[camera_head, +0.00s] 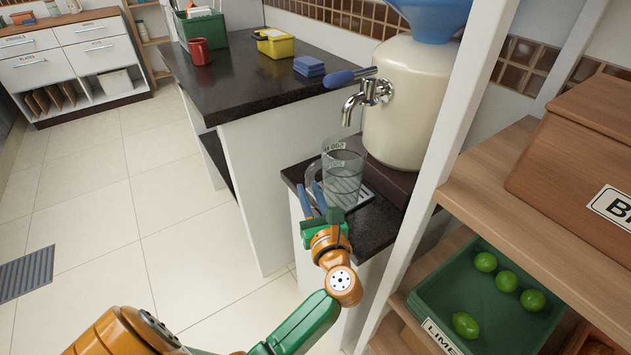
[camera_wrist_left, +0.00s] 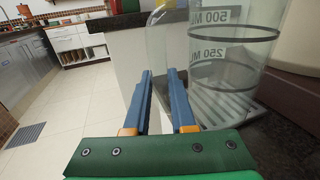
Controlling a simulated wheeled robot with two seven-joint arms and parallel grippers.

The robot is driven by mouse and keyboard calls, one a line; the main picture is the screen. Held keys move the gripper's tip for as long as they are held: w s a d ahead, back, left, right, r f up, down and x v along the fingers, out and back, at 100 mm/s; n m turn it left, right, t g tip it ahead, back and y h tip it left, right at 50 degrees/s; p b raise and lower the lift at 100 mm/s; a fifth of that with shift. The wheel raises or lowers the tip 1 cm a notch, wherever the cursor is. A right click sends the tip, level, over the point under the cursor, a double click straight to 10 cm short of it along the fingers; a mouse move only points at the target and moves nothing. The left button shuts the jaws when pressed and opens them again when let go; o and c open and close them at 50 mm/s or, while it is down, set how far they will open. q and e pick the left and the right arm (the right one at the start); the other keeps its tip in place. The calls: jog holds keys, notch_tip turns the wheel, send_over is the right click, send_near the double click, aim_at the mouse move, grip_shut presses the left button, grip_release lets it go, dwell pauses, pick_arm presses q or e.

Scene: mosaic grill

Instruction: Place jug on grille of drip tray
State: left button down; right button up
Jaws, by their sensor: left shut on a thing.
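The clear glass jug (camera_head: 343,178), with dark volume markings, is upright under the tap of the dispenser. It also shows in the wrist view (camera_wrist_left: 232,62). The grille of the drip tray (camera_head: 364,196) shows beneath and through the jug, and in the wrist view (camera_wrist_left: 212,108). The jug is over the grille; I cannot tell whether its base fully rests on it. My left gripper (camera_head: 311,199) is at the jug's left side, its blue fingers (camera_wrist_left: 160,92) shut on the jug's handle. My right gripper is not in view.
The cream dispenser (camera_head: 405,98) with its metal tap (camera_head: 366,93) stands close behind the jug. A white shelf post (camera_head: 440,165) rises at right. A green crate of limes (camera_head: 455,285) is on the shelf. A dark counter (camera_head: 235,80) lies beyond; open floor is at left.

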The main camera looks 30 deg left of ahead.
pick_arm(q)
jog(key=w, duration=0.1)
jog(key=w+a, duration=0.1)
jog(key=w, duration=0.2)
jog(key=shift+a+r, duration=0.1)
jog(key=shift+a, duration=0.3)
jog(key=shift+f, duration=0.7)
jog(key=shift+w+f, duration=0.1)
jog(key=shift+f, duration=0.1)
jog(key=c, duration=0.8)
grip_release()
jog(key=shift+f, duration=0.1)
jog(key=shift+o, duration=0.2)
